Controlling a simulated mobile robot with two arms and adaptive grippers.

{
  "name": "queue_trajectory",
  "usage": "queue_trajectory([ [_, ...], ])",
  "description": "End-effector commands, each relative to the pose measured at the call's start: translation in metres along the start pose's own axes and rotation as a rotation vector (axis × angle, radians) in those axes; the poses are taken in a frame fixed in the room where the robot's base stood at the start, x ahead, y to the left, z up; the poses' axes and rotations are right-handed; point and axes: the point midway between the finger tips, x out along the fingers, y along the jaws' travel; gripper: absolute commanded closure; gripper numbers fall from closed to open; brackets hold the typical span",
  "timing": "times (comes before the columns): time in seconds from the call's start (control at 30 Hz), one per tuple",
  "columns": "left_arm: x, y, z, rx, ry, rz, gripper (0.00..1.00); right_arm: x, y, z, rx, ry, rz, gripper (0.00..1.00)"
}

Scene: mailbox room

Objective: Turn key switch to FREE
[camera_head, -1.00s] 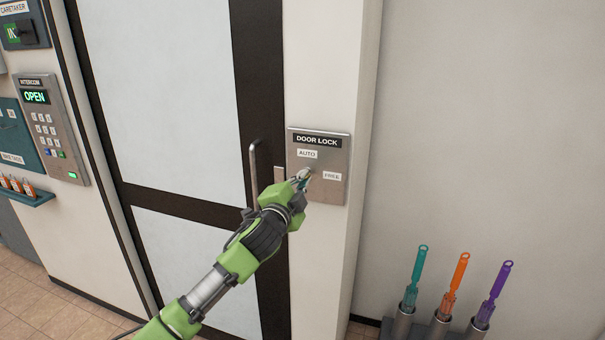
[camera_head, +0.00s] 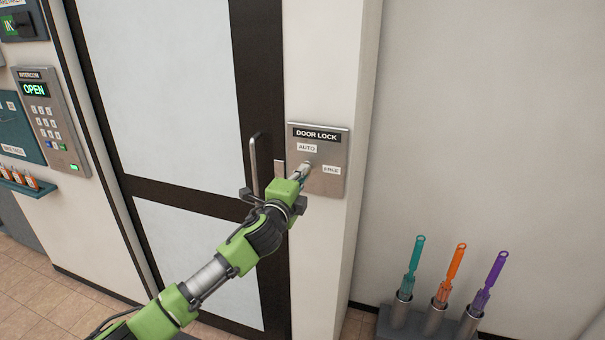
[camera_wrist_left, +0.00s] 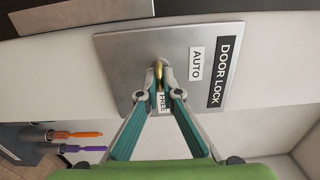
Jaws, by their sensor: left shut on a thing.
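The metal DOOR LOCK plate (camera_head: 333,185) is on the white wall right of the door, with an AUTO label (camera_head: 307,148) at the top and a FREE label (camera_head: 331,170) to the right. My left gripper (camera_head: 304,171) reaches the plate's middle and hides most of the switch. In the left wrist view, the gripper's teal-padded fingers (camera_wrist_left: 158,97) are closed on a brass key (camera_wrist_left: 159,72), with the FREE label (camera_wrist_left: 162,101) partly visible between them. I cannot tell exactly which label the key points to. My right gripper is not in view.
A glazed door with a vertical handle (camera_head: 254,165) stands close left of my left gripper. An intercom panel (camera_head: 49,118) reading OPEN is further left. Coloured brushes in metal holders (camera_head: 437,317) stand at lower right. The right wall is bare.

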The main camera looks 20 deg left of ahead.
Motion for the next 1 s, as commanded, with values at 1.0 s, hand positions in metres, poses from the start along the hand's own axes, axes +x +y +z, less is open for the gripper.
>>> queue_trajectory([
  [1.0,-0.037,0.002,0.0,0.003,0.001,0.002,0.78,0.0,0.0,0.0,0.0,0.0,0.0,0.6],
])
